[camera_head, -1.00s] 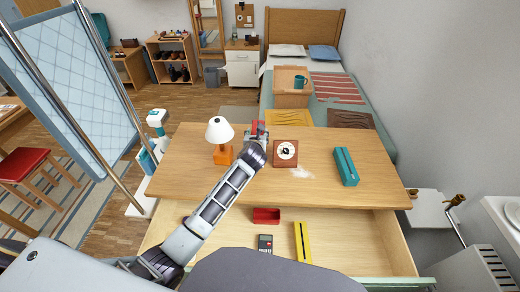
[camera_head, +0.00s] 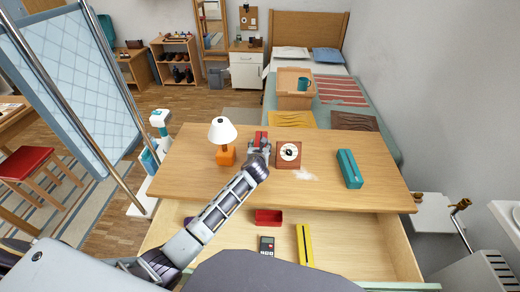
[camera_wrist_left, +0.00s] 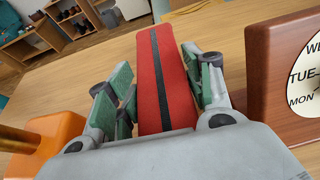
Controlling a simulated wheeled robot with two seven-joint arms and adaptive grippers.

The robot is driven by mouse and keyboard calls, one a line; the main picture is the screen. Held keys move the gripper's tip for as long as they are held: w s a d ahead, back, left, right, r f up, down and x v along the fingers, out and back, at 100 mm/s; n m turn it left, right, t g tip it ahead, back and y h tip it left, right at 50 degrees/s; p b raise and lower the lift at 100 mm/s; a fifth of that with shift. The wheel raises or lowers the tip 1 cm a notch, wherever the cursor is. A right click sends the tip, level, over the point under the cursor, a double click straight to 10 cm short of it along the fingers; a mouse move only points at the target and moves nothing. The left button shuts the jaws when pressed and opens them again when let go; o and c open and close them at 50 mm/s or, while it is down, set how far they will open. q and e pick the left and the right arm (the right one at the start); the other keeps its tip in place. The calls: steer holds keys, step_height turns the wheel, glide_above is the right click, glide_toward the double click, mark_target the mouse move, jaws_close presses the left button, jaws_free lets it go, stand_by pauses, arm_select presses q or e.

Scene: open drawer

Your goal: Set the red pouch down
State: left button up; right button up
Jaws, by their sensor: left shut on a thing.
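The red pouch (camera_wrist_left: 165,80), with a dark stripe along it, sits between the fingers of my left gripper (camera_wrist_left: 165,90) in the left wrist view. The fingers' green pads press on its sides. In the head view the left gripper (camera_head: 259,146) is over the far part of the wooden desk top (camera_head: 330,145), between the lamp and the clock, and partly covers the red pouch (camera_head: 261,135). I cannot tell whether the pouch touches the desk. My right gripper is not in view.
A white lamp with an orange base (camera_head: 226,155) stands left of the gripper, a wooden clock (camera_head: 289,154) close right. A teal box (camera_head: 348,168) lies further right.

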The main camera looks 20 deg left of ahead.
arm_select(q)
steer(key=shift+f, duration=0.35)
steer(key=o, duration=1.1)
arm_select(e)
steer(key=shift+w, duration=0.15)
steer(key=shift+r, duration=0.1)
